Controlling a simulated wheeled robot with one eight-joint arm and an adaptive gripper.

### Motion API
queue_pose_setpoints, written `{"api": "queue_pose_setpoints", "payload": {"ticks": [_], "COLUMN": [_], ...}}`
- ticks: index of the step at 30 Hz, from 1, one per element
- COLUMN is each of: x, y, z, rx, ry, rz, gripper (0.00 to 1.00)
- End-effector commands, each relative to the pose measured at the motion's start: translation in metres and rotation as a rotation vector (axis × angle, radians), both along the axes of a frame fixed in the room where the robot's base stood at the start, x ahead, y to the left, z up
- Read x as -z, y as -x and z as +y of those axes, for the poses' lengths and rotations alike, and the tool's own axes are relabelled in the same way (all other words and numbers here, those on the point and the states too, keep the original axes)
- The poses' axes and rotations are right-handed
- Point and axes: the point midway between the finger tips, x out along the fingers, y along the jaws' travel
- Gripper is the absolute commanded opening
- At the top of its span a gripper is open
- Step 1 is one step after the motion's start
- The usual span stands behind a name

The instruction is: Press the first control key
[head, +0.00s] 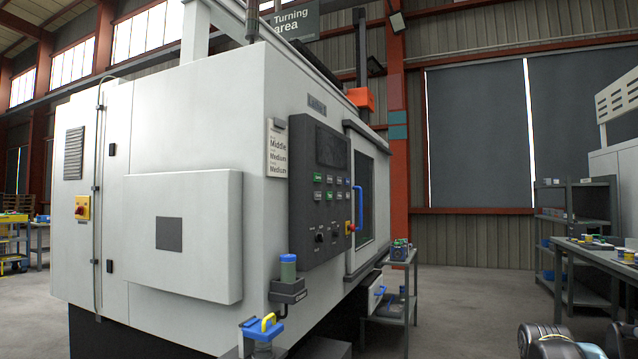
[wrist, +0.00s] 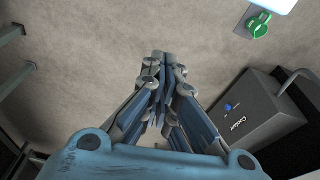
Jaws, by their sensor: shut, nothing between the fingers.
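The dark control panel (head: 300,222) is on the front of the large white machine (head: 190,110). It carries a dark screen (head: 331,147) and, below it, two rows of small control keys (head: 318,178), some green and some blue or white. Their labels are too small to read, so I cannot tell which one is the first. Lower down are round dark knobs and a red knob on yellow (head: 349,228). My gripper (wrist: 162,60) is shut and empty in the wrist view, above bare floor, with no panel in that view.
In the wrist view a grey box (wrist: 240,118) marked "Coolant" stands at the right and a green tag-like piece (wrist: 259,24) is at the top right. In the head view a shelf stand (head: 388,310) stands beside the machine and a workbench (head: 590,252) is at the right.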

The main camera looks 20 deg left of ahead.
Motion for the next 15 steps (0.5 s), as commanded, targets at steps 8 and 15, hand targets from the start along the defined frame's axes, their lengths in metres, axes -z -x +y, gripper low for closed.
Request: {"api": "queue_pose_setpoints", "payload": {"ticks": [8, 15], "x": [-0.052, -0.144], "y": [-0.039, -0.125], "z": [0.024, 0.071], "rx": [-0.007, -0.001], "ry": [-0.043, -0.149], "rz": [-0.093, -0.246], "gripper": [0.00, 0.00]}}
